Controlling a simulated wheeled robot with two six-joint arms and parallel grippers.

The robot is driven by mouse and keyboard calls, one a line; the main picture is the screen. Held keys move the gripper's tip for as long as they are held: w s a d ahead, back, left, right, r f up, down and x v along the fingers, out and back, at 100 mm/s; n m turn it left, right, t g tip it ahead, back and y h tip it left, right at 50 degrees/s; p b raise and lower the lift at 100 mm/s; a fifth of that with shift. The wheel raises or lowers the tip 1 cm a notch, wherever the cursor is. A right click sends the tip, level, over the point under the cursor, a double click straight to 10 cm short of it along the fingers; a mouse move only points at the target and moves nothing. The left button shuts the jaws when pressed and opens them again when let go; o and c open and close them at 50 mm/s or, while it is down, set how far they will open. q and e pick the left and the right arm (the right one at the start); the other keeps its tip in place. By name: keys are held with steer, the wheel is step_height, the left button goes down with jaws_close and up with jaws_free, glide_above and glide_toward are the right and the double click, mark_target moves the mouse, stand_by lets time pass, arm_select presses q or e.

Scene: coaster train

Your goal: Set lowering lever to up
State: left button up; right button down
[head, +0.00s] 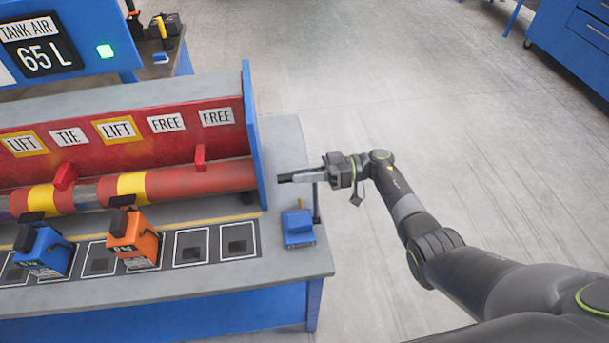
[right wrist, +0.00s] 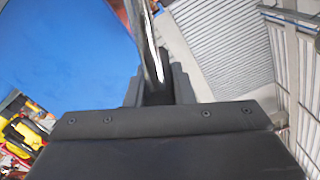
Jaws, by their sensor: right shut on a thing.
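The lowering lever (head: 316,204) appears as a thin dark bar at the right end of the workbench, beside a small blue block. It stands about upright in the head view. My right gripper (head: 288,178) is at the bar's upper end, with its fingers pointing left toward the blue end plate. It is shut on the lever. In the right wrist view a dark bar with a pale edge (right wrist: 148,42) runs down to between the fingers (right wrist: 157,92); the grip itself is partly hidden. My left gripper is out of view.
The blue block (head: 298,228) sits on the bench's right end. The blue end plate (head: 254,135) of the red rack stands just left of my right gripper. Orange (head: 132,238) and blue (head: 42,250) weights stand along the bench. The floor right of the bench is clear.

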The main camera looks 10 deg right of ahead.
steer(key=shift+f, duration=0.1)
steer(key=c, duration=1.3)
jaws_free()
steer(key=shift+w, duration=0.15)
steer(key=shift+o, duration=0.2)
steer(key=d+b, duration=0.6)
steer(key=d, duration=1.1)
steer(key=shift+d, duration=0.25)
steer(key=shift+f, duration=0.1)
